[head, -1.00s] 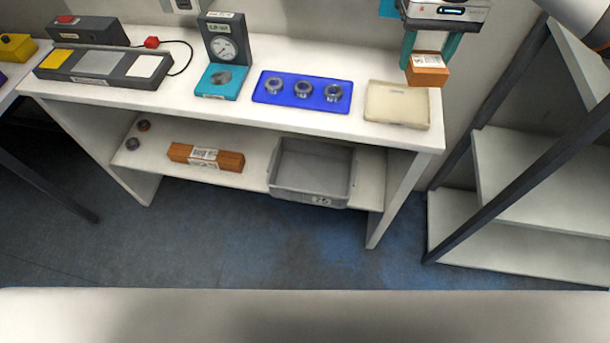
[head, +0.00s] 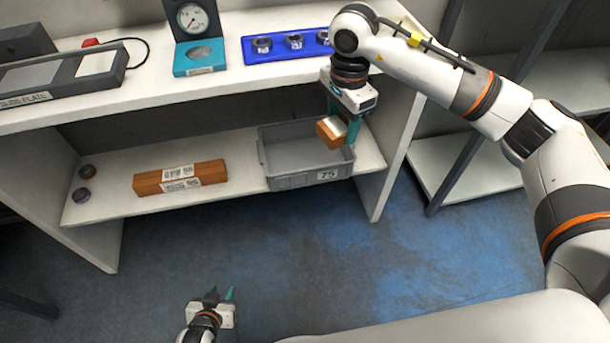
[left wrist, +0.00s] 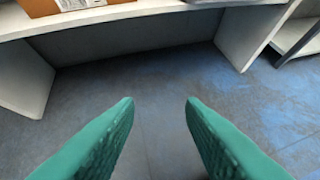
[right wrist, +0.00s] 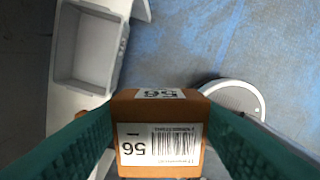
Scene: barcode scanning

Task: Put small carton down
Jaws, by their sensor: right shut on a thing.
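The small carton (head: 331,131) is orange-brown with a white label. My right gripper (head: 343,122) is shut on it and holds it in front of the bench, by the grey bin in the head view. In the right wrist view the carton (right wrist: 158,135) sits between both teal fingers, its barcode label reading 56 facing the camera. My left gripper (head: 220,294) is open and empty, low over the floor at the bottom of the head view. Its spread fingers show in the left wrist view (left wrist: 160,105).
The grey bin (head: 318,180), labelled 75, stands on the lower shelf and looks empty. A longer brown carton (head: 181,178) lies left of it. The upper bench top (head: 140,95) overhangs the shelf. The floor in front is clear.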

